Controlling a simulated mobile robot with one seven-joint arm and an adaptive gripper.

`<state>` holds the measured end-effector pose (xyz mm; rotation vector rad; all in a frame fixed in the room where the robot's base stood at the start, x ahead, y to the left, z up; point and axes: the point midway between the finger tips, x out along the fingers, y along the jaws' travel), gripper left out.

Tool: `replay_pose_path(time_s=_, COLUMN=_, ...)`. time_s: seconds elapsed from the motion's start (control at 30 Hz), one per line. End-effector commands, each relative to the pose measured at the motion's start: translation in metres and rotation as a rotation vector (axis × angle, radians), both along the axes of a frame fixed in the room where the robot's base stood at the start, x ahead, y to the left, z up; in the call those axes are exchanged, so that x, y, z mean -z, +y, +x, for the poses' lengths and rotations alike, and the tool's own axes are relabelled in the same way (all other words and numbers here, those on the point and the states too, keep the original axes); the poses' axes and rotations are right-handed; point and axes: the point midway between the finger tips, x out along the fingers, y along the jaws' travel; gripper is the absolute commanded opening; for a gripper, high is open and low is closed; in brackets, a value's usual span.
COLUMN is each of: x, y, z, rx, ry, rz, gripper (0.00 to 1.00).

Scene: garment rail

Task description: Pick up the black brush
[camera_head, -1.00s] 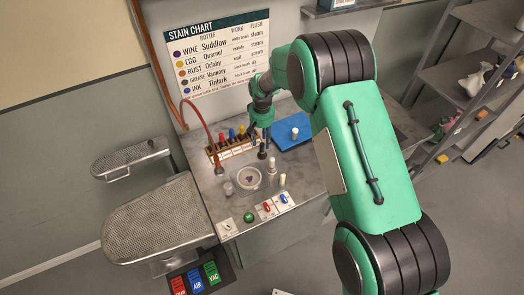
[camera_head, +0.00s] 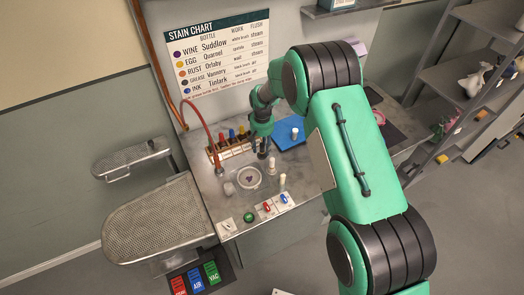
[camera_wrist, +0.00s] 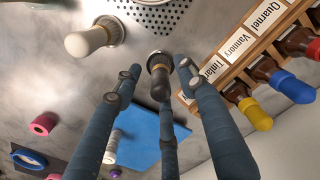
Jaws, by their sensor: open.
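The black brush (camera_wrist: 159,82) stands on the grey worktop in the wrist view, dark end toward the camera, with a metal collar below. My gripper (camera_wrist: 158,70) has dark blue fingers spread around it, one on each side and a third in front at the bottom. The brush is between the fingertips, and they do not appear closed on it. In the head view my gripper (camera_head: 262,143) is low over the worktop behind the dish. The black brush is mostly hidden by the fingers there.
A pale brush (camera_wrist: 88,41) stands close by at left in the wrist view. The wooden bottle rack (camera_wrist: 245,55) with coloured caps is close on the right. A blue mat (camera_head: 285,141) lies behind, and a round dish (camera_head: 249,185) is in front.

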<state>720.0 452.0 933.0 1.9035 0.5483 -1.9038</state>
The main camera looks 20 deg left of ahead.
Motion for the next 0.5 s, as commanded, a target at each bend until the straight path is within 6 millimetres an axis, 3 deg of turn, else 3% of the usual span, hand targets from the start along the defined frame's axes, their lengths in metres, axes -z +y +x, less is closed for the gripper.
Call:
replay_pose_path(time_s=0.37, x=-0.0003, y=-0.0001, z=-0.0001, rx=0.000, ry=0.000, rz=0.000, gripper=0.41)
replay_pose_path(time_s=0.5, x=-0.0004, y=0.0000, z=0.0000, rx=0.000, ry=0.000, rz=0.000, gripper=0.17)
